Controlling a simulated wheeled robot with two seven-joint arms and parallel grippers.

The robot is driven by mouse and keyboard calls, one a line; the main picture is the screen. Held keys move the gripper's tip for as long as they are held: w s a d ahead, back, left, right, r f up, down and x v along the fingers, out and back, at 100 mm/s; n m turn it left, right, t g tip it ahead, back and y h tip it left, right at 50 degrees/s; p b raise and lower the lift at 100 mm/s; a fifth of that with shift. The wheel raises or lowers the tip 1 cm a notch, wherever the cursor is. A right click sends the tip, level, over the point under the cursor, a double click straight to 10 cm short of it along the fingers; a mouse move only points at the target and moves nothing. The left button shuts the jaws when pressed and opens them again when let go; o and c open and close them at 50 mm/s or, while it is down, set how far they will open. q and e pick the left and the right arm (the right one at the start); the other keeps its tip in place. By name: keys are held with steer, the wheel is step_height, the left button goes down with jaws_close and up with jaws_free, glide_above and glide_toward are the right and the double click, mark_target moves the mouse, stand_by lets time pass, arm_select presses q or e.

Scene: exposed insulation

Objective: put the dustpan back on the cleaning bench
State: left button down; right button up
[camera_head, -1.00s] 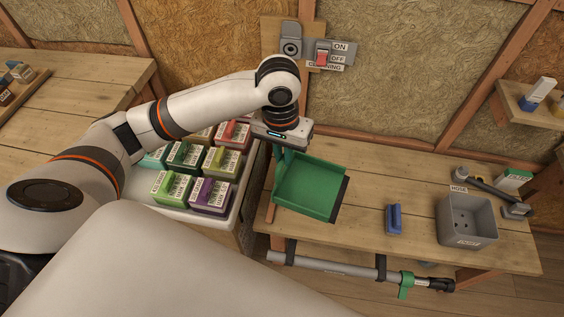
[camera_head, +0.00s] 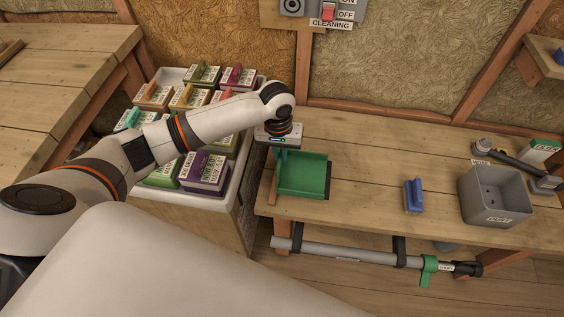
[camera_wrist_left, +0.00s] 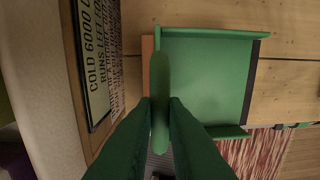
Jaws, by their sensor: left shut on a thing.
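The green dustpan (camera_head: 303,175) is over the left end of the wooden cleaning bench (camera_head: 365,165), close to the bench top. I cannot tell whether it touches the wood. My left gripper (camera_head: 279,147) is above the dustpan's left side. In the left wrist view its fingers (camera_wrist_left: 160,106) are shut on the upright green handle (camera_wrist_left: 160,78), with the open pan (camera_wrist_left: 205,80) to the right. A brown strip shows along the pan's left side. My right gripper is not in view.
A white bin (camera_head: 237,200) with several labelled, coloured boxes stands left of the bench. A blue-handled brush (camera_head: 413,196) and a grey box (camera_head: 495,196) are farther right on the bench. A grey tube (camera_head: 340,252) runs along its front. The bench middle is clear.

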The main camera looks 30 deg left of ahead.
arm_select(q)
step_height(320, 180, down, 3)
steer(key=shift+f, duration=0.2)
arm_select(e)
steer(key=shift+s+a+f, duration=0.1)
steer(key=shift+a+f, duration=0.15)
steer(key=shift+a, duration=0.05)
arm_select(q)
steer(key=shift+f, duration=0.25)
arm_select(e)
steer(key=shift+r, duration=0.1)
arm_select(q)
steer(key=shift+f, duration=0.25)
steer(key=c, duration=1.5)
jaws_free()
steer(key=shift+o, duration=0.2)
steer(key=shift+f, duration=0.1)
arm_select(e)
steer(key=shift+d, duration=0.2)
